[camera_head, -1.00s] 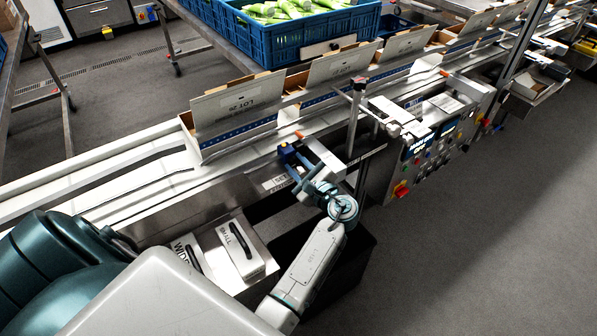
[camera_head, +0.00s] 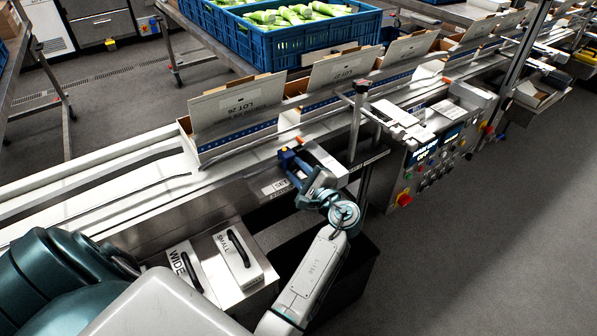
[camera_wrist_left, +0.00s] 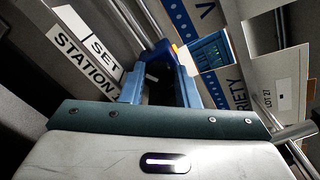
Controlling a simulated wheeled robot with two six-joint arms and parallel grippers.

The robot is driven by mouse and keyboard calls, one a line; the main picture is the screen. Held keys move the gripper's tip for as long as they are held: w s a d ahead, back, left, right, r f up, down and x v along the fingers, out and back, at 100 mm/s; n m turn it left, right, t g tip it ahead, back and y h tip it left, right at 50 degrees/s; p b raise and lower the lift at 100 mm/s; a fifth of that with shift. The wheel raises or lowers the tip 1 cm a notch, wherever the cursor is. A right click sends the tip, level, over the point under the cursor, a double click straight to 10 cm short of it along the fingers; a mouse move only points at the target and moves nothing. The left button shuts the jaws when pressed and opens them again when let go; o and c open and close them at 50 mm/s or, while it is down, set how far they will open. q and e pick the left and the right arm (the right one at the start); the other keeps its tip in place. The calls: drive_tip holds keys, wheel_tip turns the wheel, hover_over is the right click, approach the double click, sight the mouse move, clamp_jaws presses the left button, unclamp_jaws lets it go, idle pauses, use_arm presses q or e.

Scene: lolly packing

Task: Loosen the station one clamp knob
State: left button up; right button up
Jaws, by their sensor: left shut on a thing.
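The clamp knob is a small dark blue piece (camera_head: 284,155) at the near edge of the conveyor line, beside a white block. In the left wrist view the blue clamp part (camera_wrist_left: 155,52) lies straight ahead between the fingers, with a dark part in the jaws. My left gripper (camera_head: 295,168) reaches up to it from the front and is shut on it. In the left wrist view its blue fingers (camera_wrist_left: 160,88) stand on both sides; the gripped part is mostly in shadow. A label reading STATION and SET (camera_wrist_left: 85,55) is on the left. My right gripper is not seen.
Open cartons (camera_head: 236,108) stand along the conveyor behind the knob. A post (camera_head: 357,125) rises just right of the gripper, with a control panel (camera_head: 432,155) beyond. Two handled plates marked WIDE and SMALL (camera_head: 237,252) lie at the front. A blue crate (camera_head: 300,42) stands behind.

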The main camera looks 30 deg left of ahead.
use_arm(q)
drive_tip(key=shift+r, duration=0.1)
drive_tip(key=o, duration=1)
drive_tip(key=shift+c, duration=0.2)
drive_tip(key=shift+f, duration=0.2)
drive_tip(key=shift+s, duration=0.1)
